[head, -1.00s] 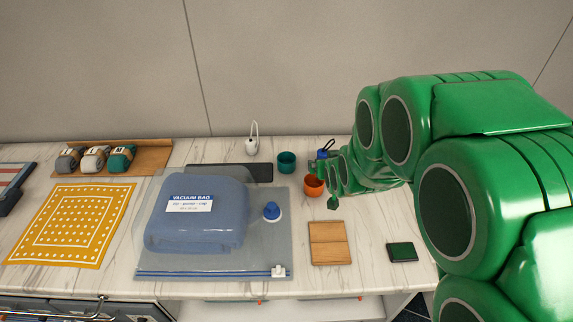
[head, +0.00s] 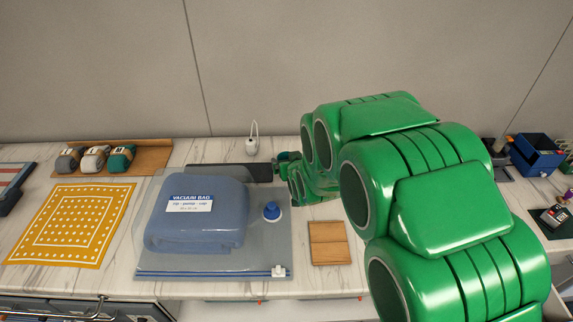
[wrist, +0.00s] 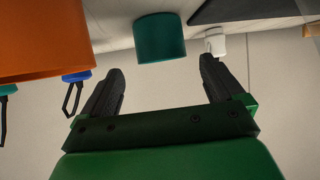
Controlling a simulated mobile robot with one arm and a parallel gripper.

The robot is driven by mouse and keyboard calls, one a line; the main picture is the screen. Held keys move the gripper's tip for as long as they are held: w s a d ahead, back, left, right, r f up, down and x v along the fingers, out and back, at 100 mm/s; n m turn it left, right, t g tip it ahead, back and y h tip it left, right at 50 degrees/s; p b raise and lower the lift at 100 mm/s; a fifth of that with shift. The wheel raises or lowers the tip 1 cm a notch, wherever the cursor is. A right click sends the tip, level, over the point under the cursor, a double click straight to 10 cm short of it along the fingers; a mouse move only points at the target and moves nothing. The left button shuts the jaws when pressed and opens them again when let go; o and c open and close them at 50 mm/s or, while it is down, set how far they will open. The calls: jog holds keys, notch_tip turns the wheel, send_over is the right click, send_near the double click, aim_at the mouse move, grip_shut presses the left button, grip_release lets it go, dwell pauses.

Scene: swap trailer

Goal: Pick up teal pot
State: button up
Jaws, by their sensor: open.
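The teal pot (wrist: 160,38) shows in the wrist view at top centre, just beyond the fingertips and in line with the gap between them. My gripper (wrist: 162,66) is open, with nothing between its two dark fingers.
A large orange pot (wrist: 40,38) is close on the left in the wrist view, beside a blue item with a dark clip (wrist: 76,78). A white object (head: 253,146) stands at the back. The vacuum bag (head: 190,235) and a wooden board (head: 329,250) lie in front.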

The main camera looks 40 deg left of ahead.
aim_at(285, 155)
jog(key=shift+x, duration=2.55)
jog(key=shift+s+f, duration=0.1)
jog(key=shift+s, duration=0.05)
jog(key=shift+c, duration=0.2)
jog(key=c, duration=1)
jog(key=shift+r, duration=0.35)
notch_tip(285, 155, up, 3)
jog(key=shift+s+d, duration=0.15)
jog(key=a+r+v, duration=0.1)
jog(key=v, duration=1.5)
jog(key=shift+r, duration=0.35)
